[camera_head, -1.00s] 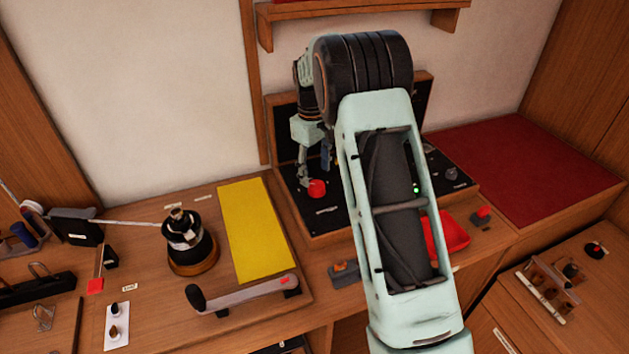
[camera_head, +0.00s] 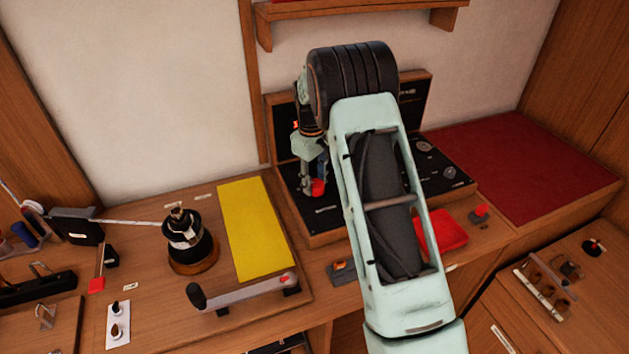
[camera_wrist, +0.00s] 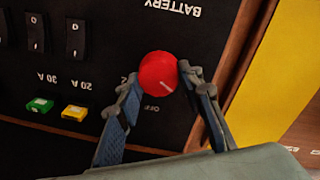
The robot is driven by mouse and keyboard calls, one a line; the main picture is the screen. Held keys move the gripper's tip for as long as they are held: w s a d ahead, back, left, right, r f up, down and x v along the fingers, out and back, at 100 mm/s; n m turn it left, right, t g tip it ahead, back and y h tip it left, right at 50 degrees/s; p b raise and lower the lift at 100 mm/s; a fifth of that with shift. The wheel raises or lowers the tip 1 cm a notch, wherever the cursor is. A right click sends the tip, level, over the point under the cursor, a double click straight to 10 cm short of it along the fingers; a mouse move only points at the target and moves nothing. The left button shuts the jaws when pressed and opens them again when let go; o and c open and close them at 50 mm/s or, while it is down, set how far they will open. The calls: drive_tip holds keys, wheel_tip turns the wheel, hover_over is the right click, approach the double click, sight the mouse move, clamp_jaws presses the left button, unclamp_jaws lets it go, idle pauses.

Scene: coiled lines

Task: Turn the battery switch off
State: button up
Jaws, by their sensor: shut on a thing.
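The battery switch is a round red knob (camera_wrist: 156,72) on the black panel (camera_wrist: 60,65). In the wrist view it shows a pale pointer line toward its lower right edge. A "BATTERY" label (camera_wrist: 172,8) reads upside down above it, and an "OFF" label (camera_wrist: 150,107) lies just below it. My gripper (camera_wrist: 159,77) is shut on the knob, one finger on each side. In the head view the knob (camera_head: 318,188) shows low on the panel's left part, with my gripper (camera_head: 313,187) at it and my arm covering much of the panel.
Black rocker switches (camera_wrist: 75,38) and green (camera_wrist: 40,104) and yellow (camera_wrist: 73,112) fuses sit on the panel beside the knob. A yellow mat (camera_head: 252,230), a winch-like drum (camera_head: 190,245) and a crank handle (camera_head: 240,291) lie to the left. A red tray (camera_head: 445,232) is at the right.

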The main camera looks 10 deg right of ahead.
drive_tip(key=shift+c, duration=0.7)
drive_tip(key=shift+m, duration=0.3)
drive_tip(key=m+b, duration=0.1)
drive_tip(key=m, duration=0.3)
drive_tip(key=shift+w+m, duration=0.15)
drive_tip(key=shift+m, duration=0.15)
drive_tip(key=m, duration=0.6)
drive_tip(key=shift+d+g+b, duration=0.1)
drive_tip(key=shift+g+b, duration=0.2)
drive_tip(key=shift+b, duration=0.1)
drive_tip(key=shift+m, duration=0.4)
drive_tip(key=shift+r, duration=0.1)
drive_tip(key=o, duration=1.2)
drive_tip(key=shift+c, duration=0.2)
